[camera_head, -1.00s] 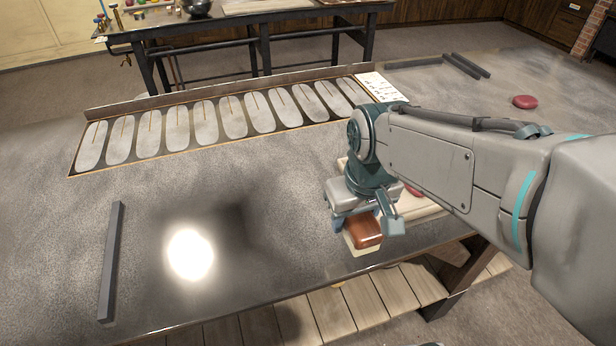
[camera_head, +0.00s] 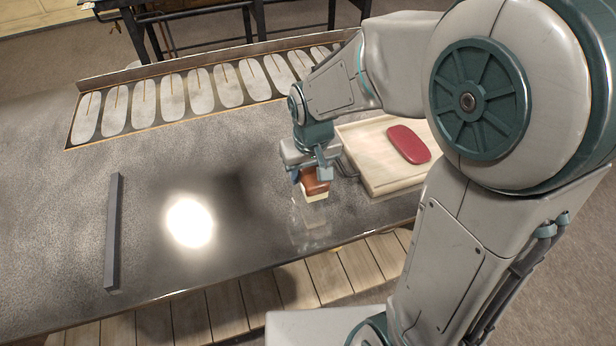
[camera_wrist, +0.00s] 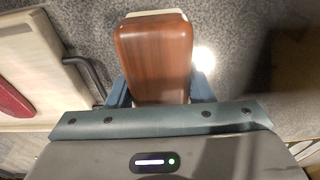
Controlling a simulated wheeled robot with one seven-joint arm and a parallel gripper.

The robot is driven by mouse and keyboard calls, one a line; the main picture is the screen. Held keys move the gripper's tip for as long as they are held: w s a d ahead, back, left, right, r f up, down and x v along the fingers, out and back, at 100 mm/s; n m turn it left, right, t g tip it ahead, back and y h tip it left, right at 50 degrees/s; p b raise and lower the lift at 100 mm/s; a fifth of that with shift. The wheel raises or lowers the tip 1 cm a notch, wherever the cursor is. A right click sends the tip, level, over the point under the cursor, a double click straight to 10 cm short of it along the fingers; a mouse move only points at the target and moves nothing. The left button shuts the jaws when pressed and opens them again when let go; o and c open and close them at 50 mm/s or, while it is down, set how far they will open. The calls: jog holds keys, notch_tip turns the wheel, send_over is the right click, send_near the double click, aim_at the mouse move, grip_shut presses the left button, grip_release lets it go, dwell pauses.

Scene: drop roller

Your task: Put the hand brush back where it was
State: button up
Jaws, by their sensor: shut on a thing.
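The hand brush (camera_head: 316,187) has a brown wooden back and pale bristles underneath. My gripper (camera_head: 310,176) is shut on it, bristles down, over the dark tabletop to the left of a pale board. In the wrist view the brush (camera_wrist: 154,62) fills the upper middle between my blue fingers. A faint reflection shows below the brush in the head view. I cannot tell whether the bristles touch the table.
The pale board (camera_head: 375,178) lies right of my gripper with a red oval piece (camera_head: 408,144) on it. A dark bar (camera_head: 114,230) lies at the left. A long tray of pale oval plates (camera_head: 70,147) runs along the back. The table's middle is clear.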

aim_at(312, 171)
jog(key=shift+f, duration=2)
jog(key=shift+f, duration=0.15)
jog(key=o, duration=0.9)
jog(key=shift+o, duration=0.2)
jog(key=r, duration=0.4)
jog(key=s+r, duration=0.1)
jog(key=r, duration=0.7)
jog(key=shift+s+d+r, duration=0.15)
jog(key=shift+s+d, duration=0.15)
jog(key=shift+s, duration=0.1)
jog(key=s+d+m+t, duration=0.1)
jog(key=s+d+m, duration=0.2)
jog(key=s+d, duration=0.8)
jog(key=shift+d+r, duration=0.2)
jog(key=shift+r, duration=0.2)
